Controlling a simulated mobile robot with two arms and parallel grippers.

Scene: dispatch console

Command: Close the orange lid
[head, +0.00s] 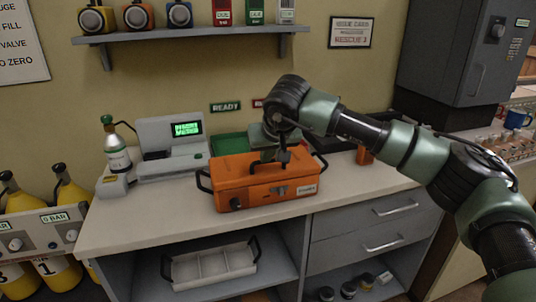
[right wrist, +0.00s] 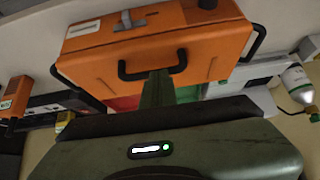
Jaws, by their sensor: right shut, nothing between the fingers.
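The orange case (head: 262,193) stands on the pale counter, with a latch and a label on its front. Its orange lid (head: 235,168) lies down over the case in the head view, and I see no open gap at the front. The lid also shows in the right wrist view (right wrist: 100,67), with a black handle on it. My right gripper (head: 283,160) is shut and empty, pointing down at the top of the lid close to this handle. I cannot tell whether the fingers touch it. My left gripper is not in view.
A grey device with a green screen (head: 172,143) and a small bottle (head: 115,150) stand to the left on the counter (head: 150,218). A green tray (head: 229,145) is behind the case. A shelf (head: 185,37) hangs above. The counter front left is clear.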

